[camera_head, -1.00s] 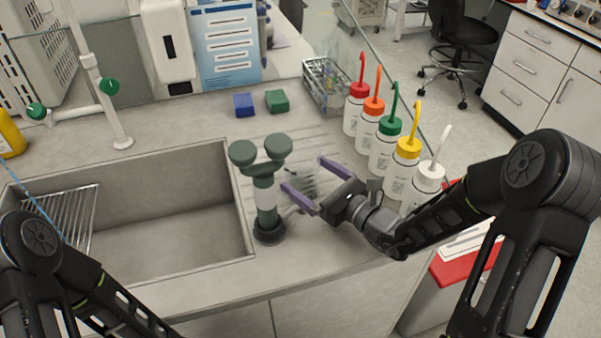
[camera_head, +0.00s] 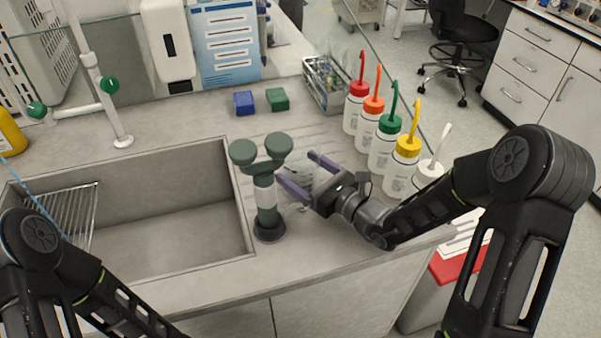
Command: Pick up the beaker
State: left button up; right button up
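A clear glass object that looks like the beaker (camera_head: 300,184) stands on the grooved drainboard right of the sink. It is see-through and its outline is hard to make out. My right gripper (camera_head: 296,168) is open, with its two purple fingers apart, one on the near left side and one on the far right side of the glass. I cannot tell whether the fingers touch it. My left arm shows at the lower left, but its gripper is out of view.
A green eye-wash fixture (camera_head: 266,195) stands just left of my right fingers. Several wash bottles (camera_head: 386,142) line the right side. A wire basket (camera_head: 326,85) stands behind. The sink (camera_head: 160,215) is at left. Blue (camera_head: 244,102) and green (camera_head: 278,99) blocks lie at the back.

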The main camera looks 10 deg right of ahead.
jog(key=c, duration=1.2)
notch_tip(320, 180, up, 10)
jog(key=shift+r, duration=0.1)
dwell(0.7)
